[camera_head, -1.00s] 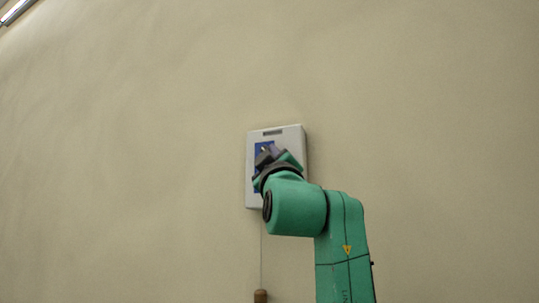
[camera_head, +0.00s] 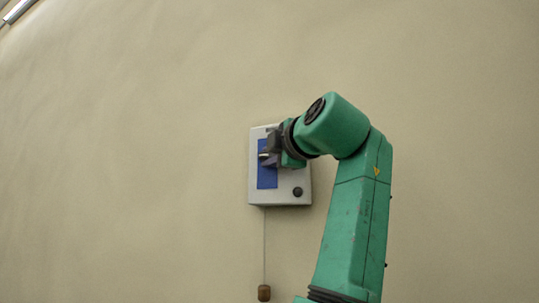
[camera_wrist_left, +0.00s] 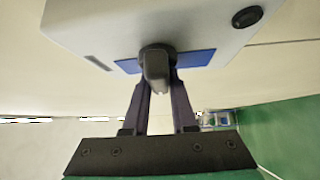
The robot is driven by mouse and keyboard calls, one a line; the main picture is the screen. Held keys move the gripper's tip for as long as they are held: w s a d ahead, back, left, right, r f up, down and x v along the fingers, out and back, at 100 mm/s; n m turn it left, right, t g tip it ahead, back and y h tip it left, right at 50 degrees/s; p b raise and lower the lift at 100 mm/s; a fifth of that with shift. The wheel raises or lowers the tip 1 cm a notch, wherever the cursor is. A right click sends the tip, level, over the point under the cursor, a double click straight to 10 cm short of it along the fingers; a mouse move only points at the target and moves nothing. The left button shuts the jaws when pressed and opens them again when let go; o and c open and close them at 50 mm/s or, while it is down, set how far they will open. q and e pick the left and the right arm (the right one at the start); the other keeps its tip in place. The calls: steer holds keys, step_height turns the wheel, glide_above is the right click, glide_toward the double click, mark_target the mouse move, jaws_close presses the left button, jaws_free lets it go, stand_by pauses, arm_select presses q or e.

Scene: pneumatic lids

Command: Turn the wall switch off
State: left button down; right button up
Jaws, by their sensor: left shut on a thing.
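The wall switch is a pale grey box (camera_head: 283,199) on the wall, with a blue panel (camera_head: 267,178) on its front and a round black knob at the lower right. A dark lever (camera_wrist_left: 156,68) stands out from the blue panel in the left wrist view. My left gripper (camera_head: 267,153) is at the upper part of the panel in the head view, coming in from the right. It is shut on the lever, with a finger on each side of it in the left wrist view (camera_wrist_left: 157,82). The gripper hides most of the lever in the head view. My right gripper is not in view.
A thin cord hangs below the box and ends in a brown handle (camera_head: 264,293). The beige wall (camera_head: 130,150) is bare to the left, above and to the right of the box.

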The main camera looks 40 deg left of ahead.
arm_select(q)
steer(key=shift+f+n+h, duration=0.1)
steer(key=shift+n+h, duration=0.3)
steer(key=c, duration=0.7)
jaws_free()
steer(key=shift+w, duration=0.2)
steer(key=v, duration=1.4)
steer(key=shift+w+d, duration=0.1)
steer(key=shift+d, duration=0.1)
steer(key=shift+d, duration=0.1)
